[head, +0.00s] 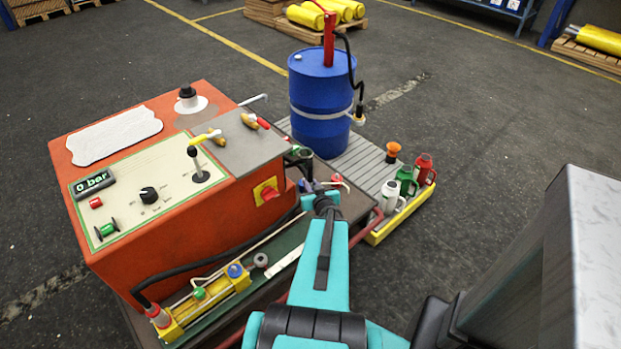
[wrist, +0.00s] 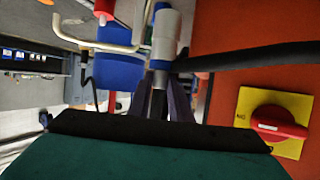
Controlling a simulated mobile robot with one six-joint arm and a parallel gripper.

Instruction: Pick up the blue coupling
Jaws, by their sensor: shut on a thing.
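The blue coupling (wrist: 165,48) shows in the wrist view as a pale grey cylinder with a blue band and a silver stem below it. My gripper (wrist: 162,88) is shut on its lower part, with the two dark fingers on either side of the stem. In the head view my gripper (head: 318,194) is beside the right side of the orange machine, and only a small bluish bit shows at its tips. The fingers hide much of the stem. Whether the coupling is clear of what is around it cannot be told.
A black hose (wrist: 250,58) runs close by the coupling. A red rotary switch (wrist: 280,124) sits on the orange machine (head: 180,200). A blue drum (head: 320,100) and several bottles stand on the grey pallet (head: 365,160) behind. A yellow block (head: 205,305) with coloured caps lies in front.

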